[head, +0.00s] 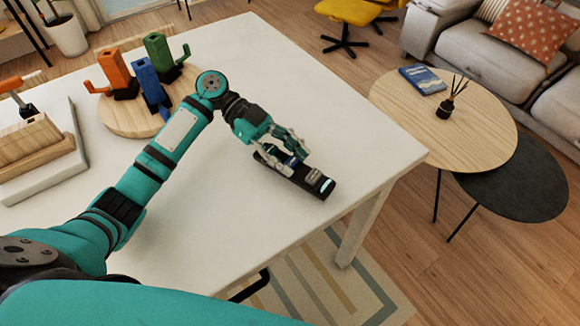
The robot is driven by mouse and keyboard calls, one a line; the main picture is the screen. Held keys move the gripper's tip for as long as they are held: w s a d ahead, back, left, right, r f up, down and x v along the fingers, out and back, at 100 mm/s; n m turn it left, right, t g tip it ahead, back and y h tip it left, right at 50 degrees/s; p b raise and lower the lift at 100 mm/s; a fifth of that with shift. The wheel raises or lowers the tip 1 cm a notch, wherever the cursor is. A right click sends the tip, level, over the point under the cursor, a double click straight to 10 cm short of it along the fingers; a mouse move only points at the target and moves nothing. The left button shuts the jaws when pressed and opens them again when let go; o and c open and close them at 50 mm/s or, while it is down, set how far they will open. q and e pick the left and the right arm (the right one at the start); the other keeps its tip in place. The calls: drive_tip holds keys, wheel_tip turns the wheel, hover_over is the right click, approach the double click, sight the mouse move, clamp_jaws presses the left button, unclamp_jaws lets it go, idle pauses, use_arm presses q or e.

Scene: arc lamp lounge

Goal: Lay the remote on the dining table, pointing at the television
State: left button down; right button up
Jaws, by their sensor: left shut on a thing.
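The remote (316,184) is a dark, slim bar with a pale blue patch at its right end. It lies level or nearly so at the white dining table (345,100), near the table's right part. My left gripper (296,161) reaches in from the left and is shut on the remote's middle, hiding part of it. I cannot tell whether the remote touches the tabletop or is held just above it. The remote's right end points to the lower right of the picture. No television is in view. My right gripper is not in view.
A round wooden board (120,118) with orange, blue and green mug-like pieces stands at the table's back left. A pale tray with wooden blocks (30,140) is at far left. Beyond the table's right edge are a coffee table (450,130) and sofa (480,55).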

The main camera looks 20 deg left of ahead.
sight(280, 158)
use_arm(q)
wheel_tip(280, 158, down, 3)
drive_tip(key=shift+r+b, duration=0.1)
drive_tip(key=shift+b, duration=0.4)
drive_tip(key=shift+r, duration=0.1)
drive_tip(key=shift+f, duration=0.2)
drive_tip(key=c, duration=0.8)
unclamp_jaws()
drive_tip(key=shift+r, duration=0.1)
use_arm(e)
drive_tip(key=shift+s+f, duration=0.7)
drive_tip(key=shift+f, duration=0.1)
